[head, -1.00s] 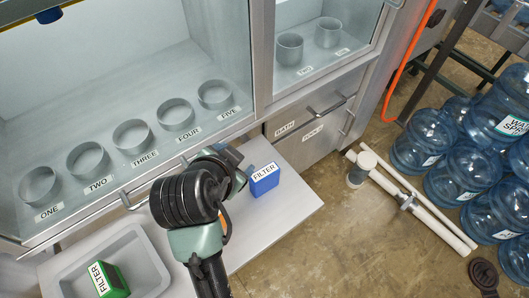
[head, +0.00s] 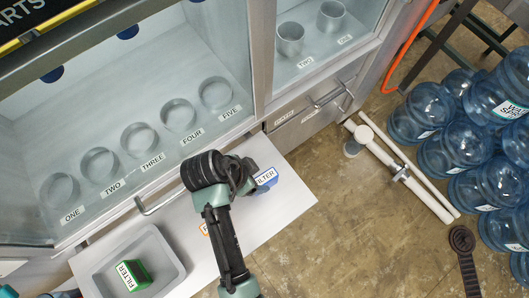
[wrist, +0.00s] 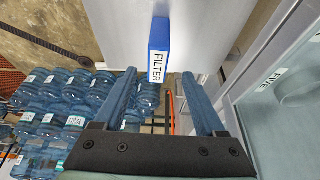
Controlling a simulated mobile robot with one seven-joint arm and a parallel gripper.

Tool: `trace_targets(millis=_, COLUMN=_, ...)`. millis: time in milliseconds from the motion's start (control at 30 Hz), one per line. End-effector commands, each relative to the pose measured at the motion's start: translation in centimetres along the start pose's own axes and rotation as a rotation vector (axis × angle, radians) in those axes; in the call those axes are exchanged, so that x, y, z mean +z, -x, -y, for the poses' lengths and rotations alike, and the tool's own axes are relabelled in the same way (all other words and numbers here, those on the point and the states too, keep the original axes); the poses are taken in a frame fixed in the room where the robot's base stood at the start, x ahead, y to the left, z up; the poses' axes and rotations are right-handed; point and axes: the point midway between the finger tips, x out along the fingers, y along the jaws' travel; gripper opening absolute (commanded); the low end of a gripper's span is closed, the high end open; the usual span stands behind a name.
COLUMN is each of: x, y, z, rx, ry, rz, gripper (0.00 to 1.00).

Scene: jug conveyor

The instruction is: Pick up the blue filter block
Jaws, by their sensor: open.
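The blue filter block (head: 267,180) lies on the grey-white counter (head: 268,217), partly hidden behind my arm in the head view. In the wrist view the blue block (wrist: 160,36) with its white FILTER label is ahead of my gripper, a little above the gap between the fingertips. My gripper (wrist: 159,74) is open and empty, its two blue-grey fingers spread on either side of the gap. In the head view my arm covers the fingers. A green filter block (head: 133,273) lies in the grey tray (head: 176,272) at the lower left.
A glass-fronted cabinet with numbered ring holders (head: 179,117) stands behind the counter. A handle bar (head: 150,207) runs along its front edge. Blue water jugs (head: 470,145) and white pipes (head: 405,172) are on the floor at right. The counter's right part is clear.

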Motion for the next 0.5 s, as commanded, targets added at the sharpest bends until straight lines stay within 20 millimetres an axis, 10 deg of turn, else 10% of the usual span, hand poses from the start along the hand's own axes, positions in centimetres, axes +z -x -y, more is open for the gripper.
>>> trace_targets(millis=500, x=0.0, y=-5.3, z=-0.4, rx=-0.001, ry=-0.001, rz=-0.001, gripper=0.72)
